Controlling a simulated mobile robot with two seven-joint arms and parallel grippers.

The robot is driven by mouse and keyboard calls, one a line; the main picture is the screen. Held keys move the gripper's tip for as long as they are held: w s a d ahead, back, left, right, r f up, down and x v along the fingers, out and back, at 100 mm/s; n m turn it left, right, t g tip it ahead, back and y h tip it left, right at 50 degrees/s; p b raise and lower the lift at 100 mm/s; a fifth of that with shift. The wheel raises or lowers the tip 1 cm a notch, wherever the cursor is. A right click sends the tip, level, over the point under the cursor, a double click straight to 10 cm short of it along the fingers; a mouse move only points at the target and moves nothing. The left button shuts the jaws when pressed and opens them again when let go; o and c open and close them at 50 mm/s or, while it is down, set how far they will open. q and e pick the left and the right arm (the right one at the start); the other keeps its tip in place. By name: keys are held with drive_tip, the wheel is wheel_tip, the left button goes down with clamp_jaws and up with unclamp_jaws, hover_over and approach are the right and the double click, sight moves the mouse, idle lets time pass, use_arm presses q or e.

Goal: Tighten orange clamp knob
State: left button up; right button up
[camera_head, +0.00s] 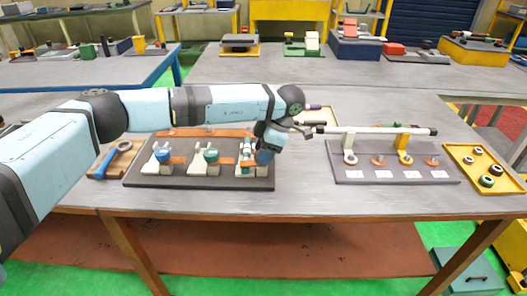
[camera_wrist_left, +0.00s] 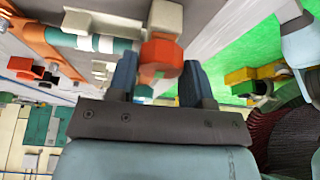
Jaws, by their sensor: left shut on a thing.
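The orange clamp knob (camera_wrist_left: 162,60) shows in the left wrist view between the two blue fingers of my left gripper (camera_wrist_left: 160,72). The fingers are shut on it. My right gripper is not in view.
A blue wrench-like tool (camera_head: 115,160) lies left of the board. To the right stand a grey board (camera_head: 350,175) with short posts, a long pale rod (camera_head: 375,131) above it, and a yellow tray (camera_head: 465,158) with several dark rings. Free table lies between the boards.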

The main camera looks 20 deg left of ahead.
use_arm(q)
drive_tip(key=o, duration=0.9)
drive_tip(key=shift+w+a+r, duration=0.1)
drive_tip(key=shift+r, duration=0.15)
drive_tip(key=shift+o, duration=0.2)
drive_tip(key=shift+f, duration=0.1)
drive_tip(key=v, duration=1.3)
drive_tip(key=shift+r, duration=0.4)
